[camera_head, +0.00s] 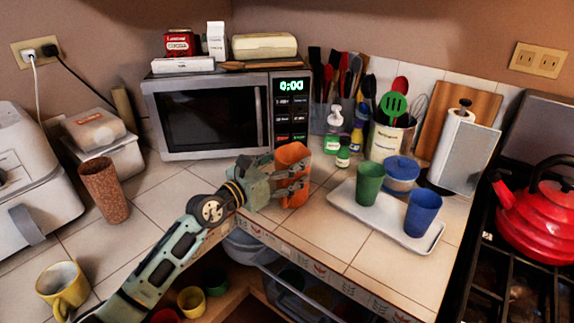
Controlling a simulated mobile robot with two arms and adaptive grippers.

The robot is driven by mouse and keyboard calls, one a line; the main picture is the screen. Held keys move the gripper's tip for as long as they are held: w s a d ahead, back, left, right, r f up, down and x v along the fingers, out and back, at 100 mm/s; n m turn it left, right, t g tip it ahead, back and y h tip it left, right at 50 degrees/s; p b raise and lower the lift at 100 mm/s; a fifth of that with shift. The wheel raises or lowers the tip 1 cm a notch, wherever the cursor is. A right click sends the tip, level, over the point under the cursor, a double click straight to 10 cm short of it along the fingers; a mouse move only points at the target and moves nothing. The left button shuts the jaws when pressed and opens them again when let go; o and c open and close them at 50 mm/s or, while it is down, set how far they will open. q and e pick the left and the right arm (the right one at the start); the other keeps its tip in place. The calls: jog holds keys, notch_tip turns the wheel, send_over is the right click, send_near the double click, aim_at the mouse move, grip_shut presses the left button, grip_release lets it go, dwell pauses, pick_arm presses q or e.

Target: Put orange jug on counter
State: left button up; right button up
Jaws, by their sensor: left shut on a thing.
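The orange jug (293,160) is in the middle of the head view, in front of the microwave's right side. My left gripper (290,180) is shut on the orange jug, with its fingers across the jug's side. The jug looks upright, at the corner of the tiled counter (330,225). I cannot tell whether its base touches the tiles, since the gripper hides part of it. My left arm reaches in from the bottom left. My right gripper does not show.
A grey tray (352,212) with a green cup (369,183) and a blue cup (421,211) lies to the right. The microwave (210,115) stands behind. A brown cup (104,190) and a yellow mug (63,288) are left. A red kettle (540,215) sits on the stove.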

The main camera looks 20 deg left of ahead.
pick_arm(q)
jog(key=o, duration=1.2)
jog(key=shift+f, duration=0.1)
jog(key=o, duration=0.3)
jog(key=shift+o, duration=0.5)
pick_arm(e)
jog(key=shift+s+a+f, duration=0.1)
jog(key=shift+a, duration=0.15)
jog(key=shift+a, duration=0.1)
pick_arm(q)
jog(key=shift+r, duration=0.2)
jog(key=shift+s+a+f, duration=0.1)
jog(key=shift+s, duration=0.15)
jog(key=b+v, duration=0.1)
jog(key=v, duration=1)
jog(key=shift+s+b, duration=0.25)
jog(key=shift+b, duration=0.05)
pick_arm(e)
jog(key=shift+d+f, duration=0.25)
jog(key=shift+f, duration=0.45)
